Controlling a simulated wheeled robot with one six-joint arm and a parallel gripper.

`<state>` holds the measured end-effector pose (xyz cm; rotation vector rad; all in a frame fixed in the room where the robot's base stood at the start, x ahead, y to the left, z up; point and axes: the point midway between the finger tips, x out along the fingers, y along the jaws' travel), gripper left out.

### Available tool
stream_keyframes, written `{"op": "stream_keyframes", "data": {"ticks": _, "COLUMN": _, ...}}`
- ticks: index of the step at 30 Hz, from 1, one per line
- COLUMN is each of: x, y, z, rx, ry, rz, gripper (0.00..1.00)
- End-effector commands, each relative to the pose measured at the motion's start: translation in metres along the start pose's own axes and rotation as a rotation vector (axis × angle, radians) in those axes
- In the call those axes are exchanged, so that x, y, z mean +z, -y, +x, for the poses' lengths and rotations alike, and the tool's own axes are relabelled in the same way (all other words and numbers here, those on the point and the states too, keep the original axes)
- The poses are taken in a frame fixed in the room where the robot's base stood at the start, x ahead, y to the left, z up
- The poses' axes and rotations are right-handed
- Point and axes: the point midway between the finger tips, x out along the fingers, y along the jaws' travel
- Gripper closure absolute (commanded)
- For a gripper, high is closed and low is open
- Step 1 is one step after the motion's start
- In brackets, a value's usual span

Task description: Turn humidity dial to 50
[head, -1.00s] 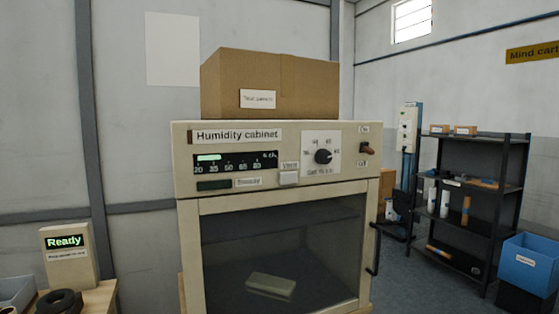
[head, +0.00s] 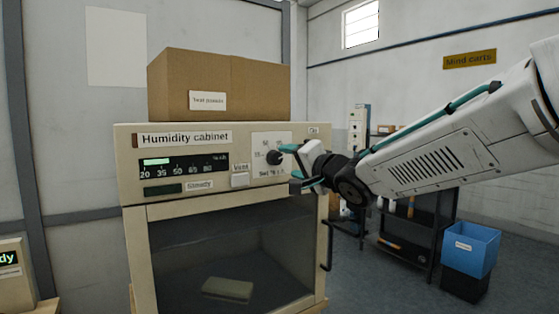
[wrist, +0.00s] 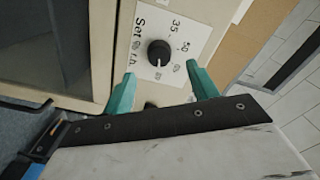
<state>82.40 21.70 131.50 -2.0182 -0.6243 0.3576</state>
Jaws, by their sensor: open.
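The humidity dial (head: 274,157) is a round black knob on a white scale plate at the right of the humidity cabinet's (head: 138,225) front panel. In the wrist view the dial (wrist: 158,53) has a pale mark on its lower side, away from the 35 and to one side of the 50; the number it faces is too small to read. My gripper (head: 291,163) has teal fingers, open and empty, just in front of the dial. In the wrist view my gripper (wrist: 160,76) has its fingertips on either side of the knob's line, apart from it.
A display (head: 182,164) with a short green bar over a 20 to 80 scale sits left of the dial. A white button (head: 240,180) is between them. A cardboard box (head: 215,85) stands on the cabinet. The door handle (head: 328,247) is below right.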

Motion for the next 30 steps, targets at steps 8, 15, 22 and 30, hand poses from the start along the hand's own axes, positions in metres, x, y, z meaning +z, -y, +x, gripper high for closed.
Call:
{"op": "stream_keyframes", "data": {"ticks": 8, "x": 0.000, "y": -0.001, "z": 0.045, "rx": 0.003, "ry": 0.000, "rz": -0.001, "gripper": 0.41}}
{"op": "stream_keyframes", "data": {"ticks": 15, "x": -0.001, "y": -0.001, "z": 0.063, "rx": 0.004, "ry": -0.002, "rz": -0.002, "gripper": 0.41}}
{"op": "stream_keyframes", "data": {"ticks": 22, "x": -0.001, "y": -0.001, "z": 0.064, "rx": 0.004, "ry": -0.002, "rz": -0.002, "gripper": 0.41}}
{"op": "stream_keyframes", "data": {"ticks": 30, "x": -0.001, "y": -0.001, "z": 0.063, "rx": 0.004, "ry": -0.002, "rz": -0.002, "gripper": 0.86}}
